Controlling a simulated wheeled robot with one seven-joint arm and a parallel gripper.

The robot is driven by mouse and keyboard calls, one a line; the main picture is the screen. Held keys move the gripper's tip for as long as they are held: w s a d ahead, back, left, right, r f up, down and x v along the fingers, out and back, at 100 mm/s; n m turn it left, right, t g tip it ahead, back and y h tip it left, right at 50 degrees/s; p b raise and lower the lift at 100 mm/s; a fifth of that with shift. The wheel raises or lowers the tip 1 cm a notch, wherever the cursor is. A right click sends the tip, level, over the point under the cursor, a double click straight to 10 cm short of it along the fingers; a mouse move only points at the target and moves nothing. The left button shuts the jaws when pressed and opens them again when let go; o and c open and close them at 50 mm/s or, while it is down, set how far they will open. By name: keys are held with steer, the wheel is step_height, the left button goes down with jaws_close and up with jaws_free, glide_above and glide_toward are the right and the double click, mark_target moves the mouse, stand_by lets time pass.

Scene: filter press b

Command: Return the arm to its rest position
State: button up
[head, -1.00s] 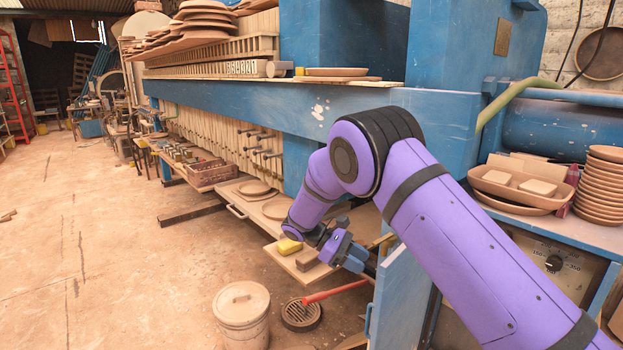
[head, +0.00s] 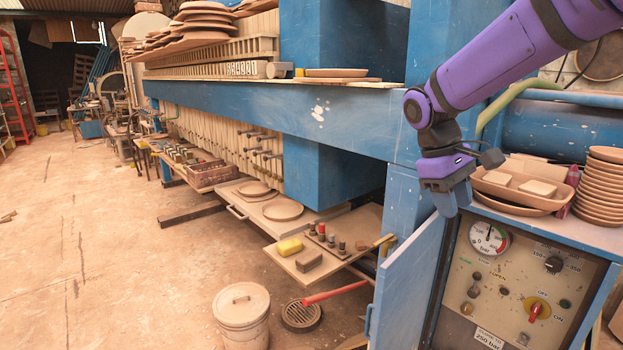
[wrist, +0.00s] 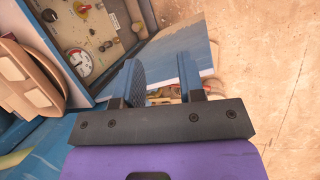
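My purple arm (head: 500,60) reaches in from the upper right of the head view and bends down at its wrist. My gripper (head: 450,203) points downward just in front of the blue press, above the open cabinet door (head: 408,285) and left of the oval tray (head: 520,192). In the wrist view my gripper (wrist: 160,75) has two blue fingers standing apart, with nothing held between them. The gap between the fingers shows only background. In the head view one finger mostly hides the other.
The control panel (head: 525,285) with its gauge (head: 489,238) is below right of my gripper. Stacked dishes (head: 600,185) stand at the right. A low shelf holds a yellow sponge (head: 290,247) and several small pegs. A lidded bucket (head: 241,305) stands on the floor.

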steer(key=s+d+r+m+t+y, duration=0.2)
steer(key=s+m+t, duration=0.1)
steer(key=s, duration=0.8)
steer(key=s+d+r+m+t+y, duration=0.1)
steer(key=s+d+r+m+t, duration=0.1)
steer(key=s, duration=0.9)
steer(key=shift+d+m+t+y, duration=0.3)
steer(key=shift+m+t+y, duration=0.15)
steer(key=shift+t, duration=0.65)
